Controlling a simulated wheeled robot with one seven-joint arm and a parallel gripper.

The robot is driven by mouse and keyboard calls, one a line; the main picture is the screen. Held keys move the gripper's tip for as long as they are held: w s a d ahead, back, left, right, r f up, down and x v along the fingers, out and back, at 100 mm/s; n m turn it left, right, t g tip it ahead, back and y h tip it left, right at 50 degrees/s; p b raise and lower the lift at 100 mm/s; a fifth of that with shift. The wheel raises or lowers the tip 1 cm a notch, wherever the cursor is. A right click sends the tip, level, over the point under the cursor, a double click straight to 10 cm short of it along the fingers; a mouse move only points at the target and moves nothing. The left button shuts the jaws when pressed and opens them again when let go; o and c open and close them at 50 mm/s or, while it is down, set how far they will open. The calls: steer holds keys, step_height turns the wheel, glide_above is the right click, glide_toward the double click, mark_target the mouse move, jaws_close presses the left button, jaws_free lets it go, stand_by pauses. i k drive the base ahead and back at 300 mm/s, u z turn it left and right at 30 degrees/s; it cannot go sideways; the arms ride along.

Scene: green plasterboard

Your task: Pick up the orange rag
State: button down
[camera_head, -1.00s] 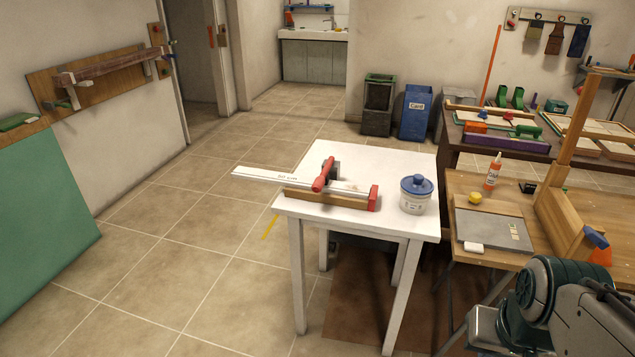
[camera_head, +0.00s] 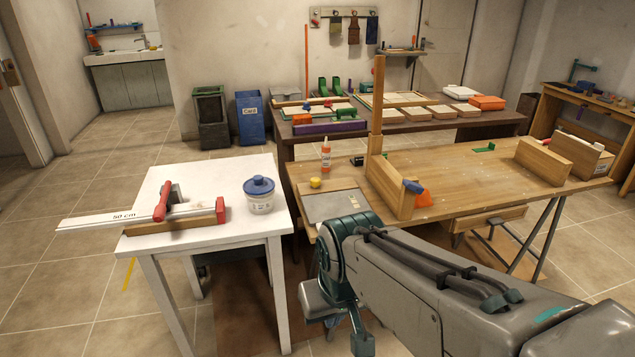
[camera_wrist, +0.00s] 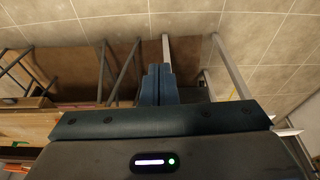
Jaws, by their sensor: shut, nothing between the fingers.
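My gripper (camera_wrist: 160,72) shows in the wrist view with its two dark fingers together and nothing between them. It points toward the floor and the table legs. In the head view my arm reaches in from the lower right, in front of the benches. I cannot make out a clear orange rag. A flat orange thing (camera_head: 487,102) on the dark table behind looks like a box or lid.
A white table (camera_head: 205,240) at left holds a ruler, a red clamp (camera_head: 162,203) and a blue-lidded jar (camera_head: 259,195). A dark table (camera_head: 400,127) with trays stands behind the workbench. Bins (camera_head: 250,120) stand by the wall. Open tiled floor lies at left.

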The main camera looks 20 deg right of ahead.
mark_target(423, 200)
steer(key=k, duration=0.65)
steer(key=z, duration=0.7)
steer(key=i, duration=1.15)
steer(key=z, duration=0.7)
steer(key=i, duration=1.35)
steer(key=u, duration=0.15)
